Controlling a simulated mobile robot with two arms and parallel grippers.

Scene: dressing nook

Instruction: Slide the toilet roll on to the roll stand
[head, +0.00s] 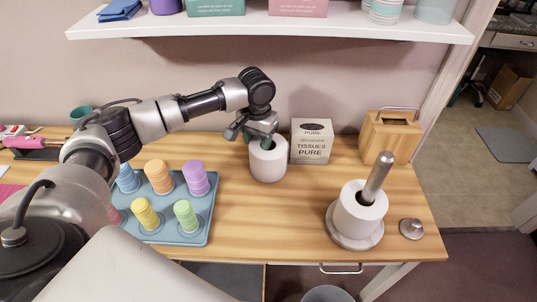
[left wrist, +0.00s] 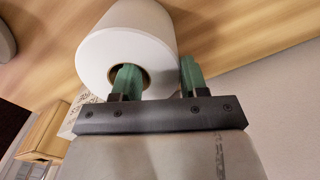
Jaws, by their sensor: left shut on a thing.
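A white toilet roll (head: 268,160) stands upright at the middle of the wooden table, left of the tissue box. My left gripper (head: 261,140) comes down from above and is shut on the roll's wall. In the left wrist view, one green finger of my left gripper (left wrist: 160,80) is inside the core of the toilet roll (left wrist: 140,35), the other outside. I cannot tell whether the roll touches the table. The roll stand (head: 376,178) at the right has a tilted-looking metal post and round pale base. Another white roll (head: 352,215) is around its post. My right gripper is not in view.
A round metal piece (head: 411,229) lies right of the stand. A tissue box (head: 311,141) and a wooden box (head: 390,134) stand at the back. A blue tray (head: 196,235) with several coloured stacks is at left. A shelf (head: 270,24) hangs above. Table between roll and stand is clear.

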